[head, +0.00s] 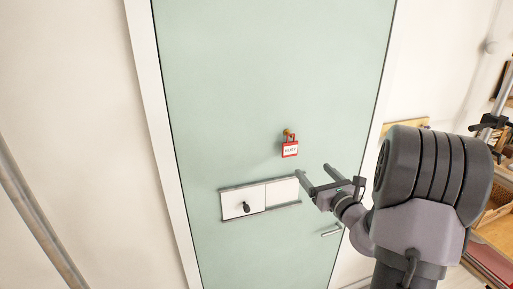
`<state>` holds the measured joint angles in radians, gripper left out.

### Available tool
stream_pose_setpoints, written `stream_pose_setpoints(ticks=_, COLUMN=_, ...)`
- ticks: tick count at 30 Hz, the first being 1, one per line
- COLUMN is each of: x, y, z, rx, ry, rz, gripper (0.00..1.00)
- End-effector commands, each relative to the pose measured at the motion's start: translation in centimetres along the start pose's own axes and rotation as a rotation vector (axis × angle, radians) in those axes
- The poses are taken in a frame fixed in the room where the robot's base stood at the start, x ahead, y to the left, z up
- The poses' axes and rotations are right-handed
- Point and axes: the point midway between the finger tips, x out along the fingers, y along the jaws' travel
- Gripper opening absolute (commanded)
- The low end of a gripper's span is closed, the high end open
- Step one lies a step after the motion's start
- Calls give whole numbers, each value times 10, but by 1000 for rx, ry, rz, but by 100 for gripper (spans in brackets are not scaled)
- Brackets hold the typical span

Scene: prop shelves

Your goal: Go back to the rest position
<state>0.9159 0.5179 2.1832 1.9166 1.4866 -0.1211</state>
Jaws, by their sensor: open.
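My gripper (313,178) is open and empty in the head view, its two fingers pointing left toward a pale green door (225,90). A red tag with a white label (290,149) hangs from a brass-coloured knob (287,132) on the door, above and left of the fingertips. A white sliding panel (232,201) with a small black knob (246,207) sits in a rail on the door, left of and below my gripper. I cannot tell how far the fingertips are from the door.
A metal door handle (331,233) is below my gripper. A white frame (160,120) edges the door. Wooden shelving with objects (493,225) stands at the right behind my arm. A grey pole (35,215) crosses the lower left. The wall at the left is bare.

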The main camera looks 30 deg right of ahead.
Motion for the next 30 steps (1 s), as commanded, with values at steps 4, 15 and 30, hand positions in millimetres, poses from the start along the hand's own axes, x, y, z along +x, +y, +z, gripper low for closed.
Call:
stream_pose_setpoints(ticks=4, x=5, y=56, z=-9, rx=-80, ry=14, rz=149, gripper=79)
stream_pose_setpoints(ticks=15, x=-161, y=361, z=-154, rx=-1004, ry=74, rz=1168, gripper=79)
stream_pose_setpoints(ticks=30, x=-298, y=327, z=-309, rx=-2370, ry=-106, rz=1471, gripper=79)
